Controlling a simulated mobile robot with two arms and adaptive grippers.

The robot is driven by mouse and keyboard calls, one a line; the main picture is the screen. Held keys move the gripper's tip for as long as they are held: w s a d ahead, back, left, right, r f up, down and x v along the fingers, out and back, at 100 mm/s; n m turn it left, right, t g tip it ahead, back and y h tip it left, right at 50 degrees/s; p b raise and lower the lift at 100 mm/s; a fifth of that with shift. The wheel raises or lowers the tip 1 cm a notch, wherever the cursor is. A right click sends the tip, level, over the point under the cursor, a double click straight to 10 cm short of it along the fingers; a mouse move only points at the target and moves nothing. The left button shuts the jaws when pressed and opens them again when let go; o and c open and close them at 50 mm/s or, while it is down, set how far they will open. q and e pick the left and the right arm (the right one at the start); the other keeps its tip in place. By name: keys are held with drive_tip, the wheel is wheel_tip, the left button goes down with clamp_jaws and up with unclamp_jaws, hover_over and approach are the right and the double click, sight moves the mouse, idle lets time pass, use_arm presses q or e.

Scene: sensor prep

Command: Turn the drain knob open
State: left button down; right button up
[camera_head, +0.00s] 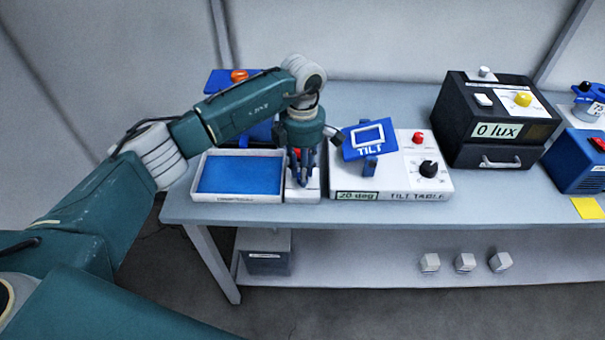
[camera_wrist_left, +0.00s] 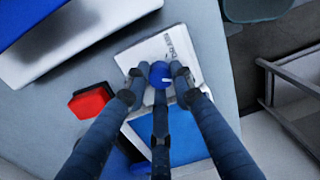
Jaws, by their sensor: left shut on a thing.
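The drain knob (camera_wrist_left: 160,74) is a small round blue knob with a white mark, seen in the left wrist view. It sits on a white base plate (camera_wrist_left: 185,50) with dark lettering, part of which is cut off by my fingers. The same base (camera_head: 303,196) shows in the head view between the white tray and the tilt table. My left gripper (camera_head: 301,180) points down over the base, its fingers closed around the knob; it also shows in the left wrist view (camera_wrist_left: 158,80). In the head view the knob is hidden by the fingers. My right gripper is not in view.
A white tray (camera_head: 240,200) with a blue surface stands close on the left. The tilt table (camera_head: 390,195), reading 20 deg, stands close on the right. A black lux box (camera_head: 497,120) is farther right. A red part (camera_wrist_left: 90,102) lies behind the knob. The table's front edge is near.

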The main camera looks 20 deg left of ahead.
use_arm(q)
drive_tip(key=n+b, duration=0.1)
drive_tip(key=n, duration=0.2)
drive_tip(key=shift+w+n, duration=0.1)
drive_tip(key=shift+n, duration=0.3)
drive_tip(key=n+b, duration=0.1)
drive_tip(key=n, duration=0.2)
drive_tip(key=shift+b, duration=0.4)
drive_tip(key=n+b, duration=0.1)
drive_tip(key=n, duration=0.3)
drive_tip(key=shift+r, duration=0.1)
drive_tip(key=shift+r+n+t+b, duration=0.1)
drive_tip(key=shift+n+t+b, duration=0.2)
drive_tip(key=shift+n, duration=1.4)
drive_tip(key=c, duration=1.7)
unclamp_jaws()
drive_tip(key=shift+c, duration=0.2)
drive_tip(key=shift+o, duration=1.4)
